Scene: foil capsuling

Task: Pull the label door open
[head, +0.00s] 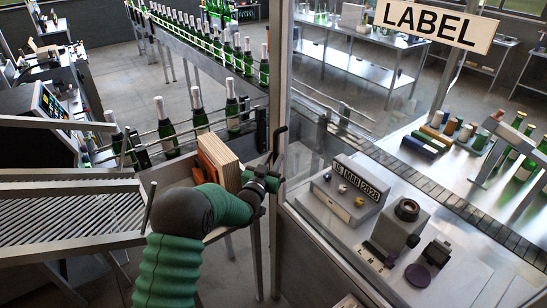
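The label door is a clear panel in a grey metal frame, and its upright post (279,70) runs down the middle of the head view. A white LABEL sign (435,22) hangs at the upper right. A dark handle (279,138) stands at the post, and its lower part is hidden near my gripper. My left gripper (270,176) is at the post, close to the handle's lower end. Its fingers are small and dark, so I cannot tell whether they are open or shut, or touching the handle. My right gripper is out of view.
Behind the panel are a machine with a date block (357,185), a grey device (400,225) and a conveyor (440,180). A box of brown boards (217,160) sits close beside my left wrist. Green bottles (198,110) line a conveyor behind. A roller ramp (70,215) lies left.

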